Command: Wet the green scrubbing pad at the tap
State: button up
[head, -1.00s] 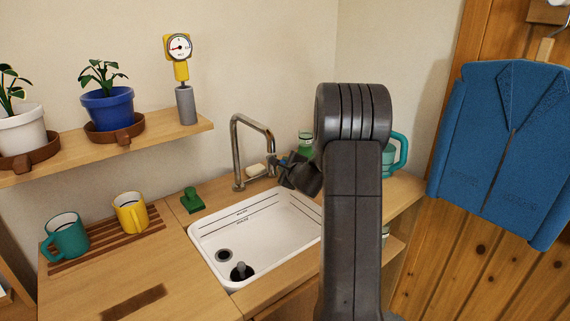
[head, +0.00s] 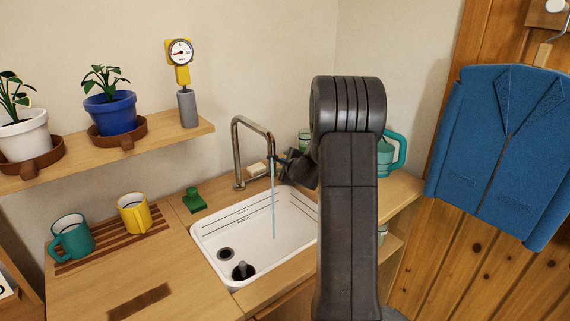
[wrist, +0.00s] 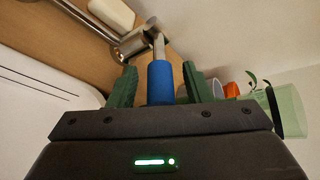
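The green scrubbing pad (head: 194,200), with a knob-like handle, sits on the counter left of the sink. The tap (head: 237,155) has a tall bent metal spout, and a thin stream of water (head: 274,205) falls from it into the white sink (head: 213,241). My gripper (head: 279,160) is at the tap, right of the spout, partly hidden by my arm. In the wrist view my gripper (wrist: 160,85) has its green fingers apart, one on each side of the tap's blue-sleeved lever (wrist: 160,82), with gaps on both sides.
A soap bar (head: 257,169) lies behind the sink. A teal mug (head: 72,237) and a yellow mug (head: 133,214) stand on a slatted rack at left. A teal jug (head: 393,155) stands at right. A shelf (head: 160,137) with potted plants hangs above the left counter.

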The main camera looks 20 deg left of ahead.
jog(key=b+v, duration=0.1)
jog(key=v, duration=1.3)
jog(key=shift+w+a, duration=0.1)
jog(key=p+x, duration=0.1)
jog(key=x, duration=1.2)
jog(key=shift+w+a+f, duration=0.1)
jog(key=shift+w+a, duration=0.15)
